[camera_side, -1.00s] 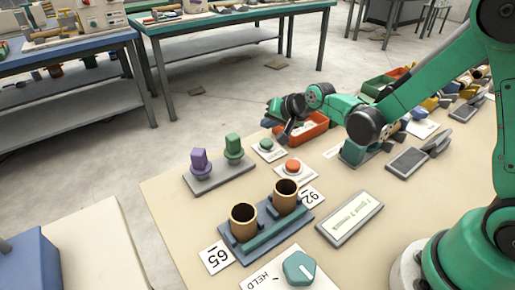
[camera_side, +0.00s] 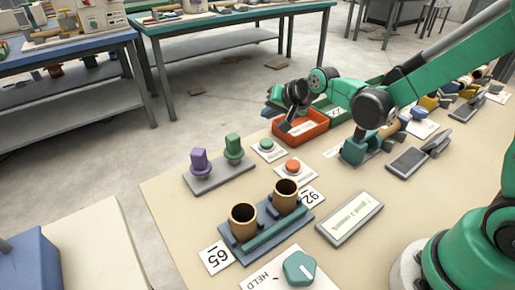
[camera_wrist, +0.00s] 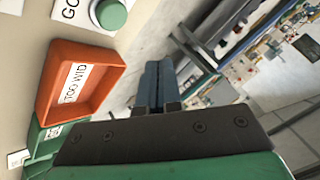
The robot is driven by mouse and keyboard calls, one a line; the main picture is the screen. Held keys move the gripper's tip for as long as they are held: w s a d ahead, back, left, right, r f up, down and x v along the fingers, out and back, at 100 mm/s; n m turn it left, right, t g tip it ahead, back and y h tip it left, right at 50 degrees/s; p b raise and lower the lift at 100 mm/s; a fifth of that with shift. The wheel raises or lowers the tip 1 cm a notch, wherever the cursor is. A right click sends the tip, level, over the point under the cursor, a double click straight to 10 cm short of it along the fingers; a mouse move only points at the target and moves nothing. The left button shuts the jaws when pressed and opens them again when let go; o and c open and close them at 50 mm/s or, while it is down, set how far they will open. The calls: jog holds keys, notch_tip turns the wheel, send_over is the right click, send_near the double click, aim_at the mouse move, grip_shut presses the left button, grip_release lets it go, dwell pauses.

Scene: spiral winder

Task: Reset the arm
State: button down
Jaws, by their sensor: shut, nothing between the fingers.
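My gripper (camera_side: 276,109) is at the end of the green arm, raised above the far edge of the beige table (camera_side: 165,205). Its fingers are together with nothing between them. In the wrist view the closed fingers (camera_wrist: 158,85) point out past the table edge over the floor. The orange tray (camera_side: 304,130) lies just beside and below my gripper. In the wrist view the orange tray (camera_wrist: 88,55) shows a label reading "TOO WID" and looks empty.
A purple knob (camera_side: 199,160) and a green knob (camera_side: 233,147) stand on a grey plate. Two brown cups (camera_side: 243,222) sit in a blue holder, with a display (camera_side: 350,219) to the right. Green (camera_side: 267,145) and red (camera_side: 292,166) buttons lie near the orange tray. A green tray (camera_side: 335,109) is behind.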

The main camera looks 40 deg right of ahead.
jog(key=s+r+n+g, duration=0.1)
jog(key=s+n, duration=0.3)
jog(key=s, duration=0.4)
jog(key=s+r+n+g+h, duration=0.1)
jog(key=s+r+n, duration=0.2)
jog(key=s, duration=0.5)
jog(key=shift+r+n, duration=0.4)
jog(key=shift+r, duration=0.2)
jog(key=shift+s, duration=0.1)
